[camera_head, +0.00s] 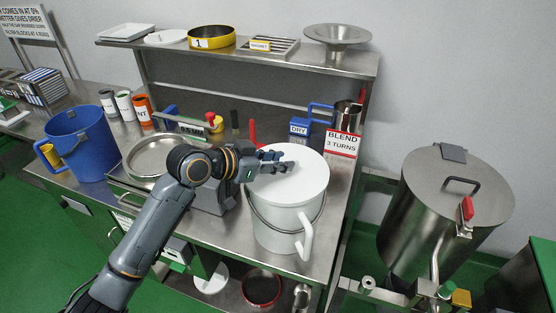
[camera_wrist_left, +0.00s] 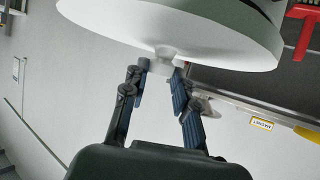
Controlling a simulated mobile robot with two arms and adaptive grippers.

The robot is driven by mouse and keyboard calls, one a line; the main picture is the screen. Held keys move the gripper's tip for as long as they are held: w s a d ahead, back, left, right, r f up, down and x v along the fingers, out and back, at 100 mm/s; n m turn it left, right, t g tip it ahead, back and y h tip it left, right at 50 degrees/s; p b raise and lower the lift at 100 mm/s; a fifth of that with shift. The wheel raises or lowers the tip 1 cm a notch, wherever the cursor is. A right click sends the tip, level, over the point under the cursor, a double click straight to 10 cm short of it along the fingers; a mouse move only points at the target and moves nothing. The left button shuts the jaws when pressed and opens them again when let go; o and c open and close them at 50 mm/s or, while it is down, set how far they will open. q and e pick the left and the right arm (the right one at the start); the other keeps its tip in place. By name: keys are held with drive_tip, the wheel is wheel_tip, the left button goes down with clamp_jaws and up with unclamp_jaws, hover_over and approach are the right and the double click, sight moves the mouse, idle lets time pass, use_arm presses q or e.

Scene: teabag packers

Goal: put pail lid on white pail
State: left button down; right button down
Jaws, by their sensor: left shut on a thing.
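The white pail (camera_head: 283,232) stands on the steel bench, with a wire bail and a white side handle at its front. The round white pail lid (camera_head: 305,185) is over the pail's mouth, roughly level and lined up with the rim. I cannot tell whether it is fully seated. My left gripper (camera_head: 287,165) reaches over the lid from the left. In the left wrist view, the lid (camera_wrist_left: 190,35) shows at the top, and my left gripper (camera_wrist_left: 161,75) is shut on its small knob. My right gripper is in neither view.
A blue bucket (camera_head: 77,148) and a steel pan (camera_head: 155,173) stand to the left. A blend sign (camera_head: 343,144) and steel jug (camera_head: 347,113) are behind right. A shelf (camera_head: 225,61) runs above the back. A large steel vessel (camera_head: 410,220) stands right.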

use_arm(q)
drive_tip(key=shift+f, duration=0.45)
drive_tip(key=c, duration=1)
unclamp_jaws()
